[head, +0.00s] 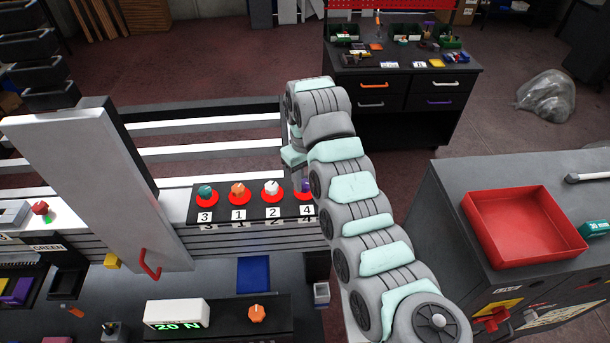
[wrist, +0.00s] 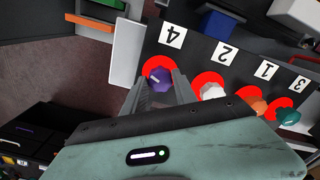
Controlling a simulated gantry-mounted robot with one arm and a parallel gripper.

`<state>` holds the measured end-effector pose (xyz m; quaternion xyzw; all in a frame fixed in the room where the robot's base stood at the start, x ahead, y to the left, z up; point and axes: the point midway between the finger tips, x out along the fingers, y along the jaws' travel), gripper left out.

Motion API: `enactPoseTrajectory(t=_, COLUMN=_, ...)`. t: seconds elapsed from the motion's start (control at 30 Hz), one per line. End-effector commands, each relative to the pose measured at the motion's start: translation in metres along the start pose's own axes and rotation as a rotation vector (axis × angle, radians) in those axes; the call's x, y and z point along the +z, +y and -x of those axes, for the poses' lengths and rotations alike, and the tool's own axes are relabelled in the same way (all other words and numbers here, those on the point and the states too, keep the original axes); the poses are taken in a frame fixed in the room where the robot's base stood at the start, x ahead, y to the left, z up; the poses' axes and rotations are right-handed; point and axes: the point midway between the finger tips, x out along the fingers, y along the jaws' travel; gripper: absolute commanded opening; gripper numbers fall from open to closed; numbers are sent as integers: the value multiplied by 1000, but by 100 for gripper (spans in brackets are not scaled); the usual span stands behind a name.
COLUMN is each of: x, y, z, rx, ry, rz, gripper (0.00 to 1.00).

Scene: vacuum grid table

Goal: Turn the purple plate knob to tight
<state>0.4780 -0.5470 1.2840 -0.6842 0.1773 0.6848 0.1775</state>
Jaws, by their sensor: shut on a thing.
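The purple plate knob (wrist: 158,77) sits on a red disc beside the label 4, at the end of a row of knobs on a dark plate (wrist: 190,42). A pale line marks its top. In the head view the purple knob (head: 306,185) is at the right end of the row, partly hidden by my arm. My gripper (wrist: 160,80) has one finger on each side of the purple knob and is shut on it. My fingers are hidden behind the arm in the head view.
A white knob (head: 271,187), an orange knob (head: 238,189) and a teal knob (head: 206,192) stand close by in the same row. A slanted grey panel with a red handle (head: 150,264) is at the left. A red tray (head: 522,226) lies on the right cabinet.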

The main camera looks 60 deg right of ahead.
Motion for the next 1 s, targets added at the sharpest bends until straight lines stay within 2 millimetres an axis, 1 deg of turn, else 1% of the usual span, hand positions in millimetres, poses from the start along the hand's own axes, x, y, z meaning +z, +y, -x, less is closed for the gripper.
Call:
enactPoseTrajectory(t=0.03, x=0, y=-1, z=4, rx=-2, ry=-2, rz=-43, gripper=0)
enactPoseTrajectory(t=0.3, x=0, y=0, z=3, rx=0, ry=1, rz=-267, gripper=0)
enactPoseTrajectory(t=0.5, x=0, y=0, z=2, rx=1, ry=1, rz=-384, gripper=0)
enactPoseTrajectory(t=0.7, x=0, y=0, z=1, rx=0, ry=1, rz=-453, gripper=0)
enactPoseTrajectory(t=1.0, x=0, y=0, z=0, rx=0, ry=1, rz=-483, gripper=0)
